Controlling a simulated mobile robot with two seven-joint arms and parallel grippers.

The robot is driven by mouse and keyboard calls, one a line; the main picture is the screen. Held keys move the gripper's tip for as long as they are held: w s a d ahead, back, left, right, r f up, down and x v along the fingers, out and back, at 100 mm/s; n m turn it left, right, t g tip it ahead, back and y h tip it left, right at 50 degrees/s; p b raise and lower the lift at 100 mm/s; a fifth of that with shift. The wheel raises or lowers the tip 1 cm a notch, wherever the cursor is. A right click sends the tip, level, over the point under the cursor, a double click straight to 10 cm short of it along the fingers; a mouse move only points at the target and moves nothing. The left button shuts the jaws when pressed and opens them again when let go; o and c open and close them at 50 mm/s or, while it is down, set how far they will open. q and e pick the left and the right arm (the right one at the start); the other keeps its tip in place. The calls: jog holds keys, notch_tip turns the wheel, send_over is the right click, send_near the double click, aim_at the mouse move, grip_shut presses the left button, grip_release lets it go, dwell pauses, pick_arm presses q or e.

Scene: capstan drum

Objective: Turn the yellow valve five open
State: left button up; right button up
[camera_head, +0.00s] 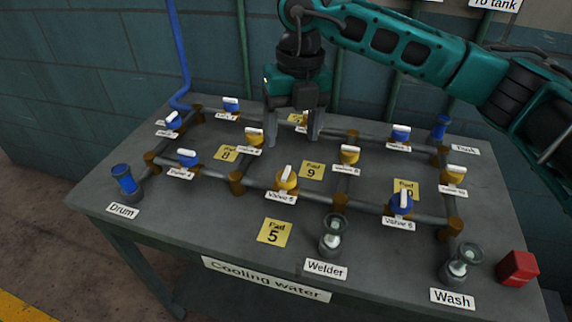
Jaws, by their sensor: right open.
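The yellow valve five (286,181) sits on the front pipe run of the table, behind its "Valve 5" label. Its white handle appears to point across the pipe. A yellow "Pad 5" card (275,232) lies in front of it. My right gripper (293,138) is open, fingers pointing down, above the back pipe run. It is behind valve five and apart from it. A valve between its fingers is partly hidden. My left gripper is not in view.
Other yellow valves (350,155) and blue valves (400,203) stand close by on the pipes of the grey table (200,225). The Welder glass (333,236), Wash glass (459,263) and a red block (517,268) stand at the front right.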

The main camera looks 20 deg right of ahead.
aim_at(287, 171)
jog(key=f, duration=0.9)
jog(key=shift+a+f, duration=0.1)
jog(key=shift+a, duration=0.3)
jog(key=shift+f, duration=0.2)
jog(key=shift+w+f, duration=0.1)
jog(key=shift+f, duration=0.05)
jog(key=c, duration=1.1)
jog(key=shift+o, duration=0.2)
